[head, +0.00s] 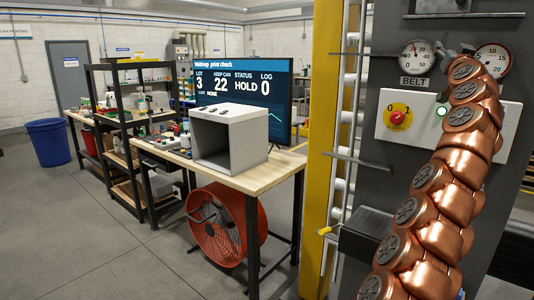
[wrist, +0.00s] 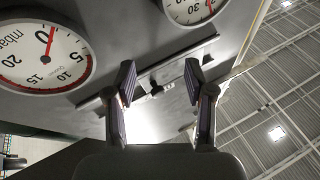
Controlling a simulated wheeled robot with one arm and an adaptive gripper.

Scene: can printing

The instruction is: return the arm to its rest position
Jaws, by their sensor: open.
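My gripper (wrist: 158,82) is open in the wrist view, its two dark fingers apart with nothing held between them. Behind the fingertips are a grey panel and a small dark knob or fitting (wrist: 155,88) on a grey rail; I cannot tell how far off they are. In the head view my copper-coloured arm rises along the right side, in front of the dark machine (head: 390,165). Its end is up by two round gauges, the left one (head: 416,57) above the BELT label and the right one (head: 493,59) partly hidden. The fingers are not clear there.
A white panel with a red knob (head: 397,117) is close behind my arm. A yellow post (head: 320,130) stands left of the machine. A wooden-topped table (head: 268,178) carries a grey box (head: 230,136) and a screen (head: 245,78).

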